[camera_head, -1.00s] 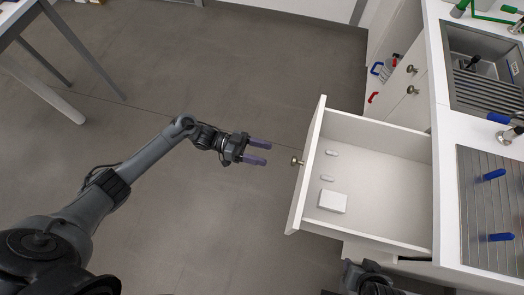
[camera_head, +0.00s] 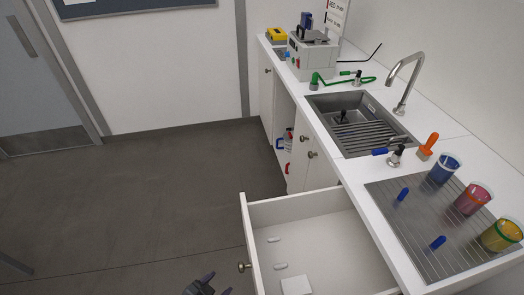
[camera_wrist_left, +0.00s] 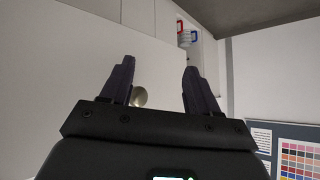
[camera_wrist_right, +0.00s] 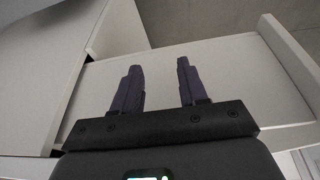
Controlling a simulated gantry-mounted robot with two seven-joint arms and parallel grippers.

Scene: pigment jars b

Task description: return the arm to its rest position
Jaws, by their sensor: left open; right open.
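My left gripper (camera_head: 218,283) shows at the bottom edge of the head view, in front of the open drawer (camera_head: 249,232) and apart from it. In the left wrist view its two fingers (camera_wrist_left: 158,82) are spread and empty, with the drawer's round knob (camera_wrist_left: 140,97) beyond them. The knob (camera_head: 244,267) also shows in the head view. My right gripper (camera_wrist_right: 156,80) is open and empty in the right wrist view, with white cabinet panels beyond it. The right gripper is out of the head view.
The drawer juts out over the floor and holds a white block (camera_head: 296,286) and two small white pieces. The counter has a sink (camera_head: 355,122), a tap (camera_head: 406,85), and blue (camera_head: 444,170), red (camera_head: 472,199) and yellow (camera_head: 501,236) jars.

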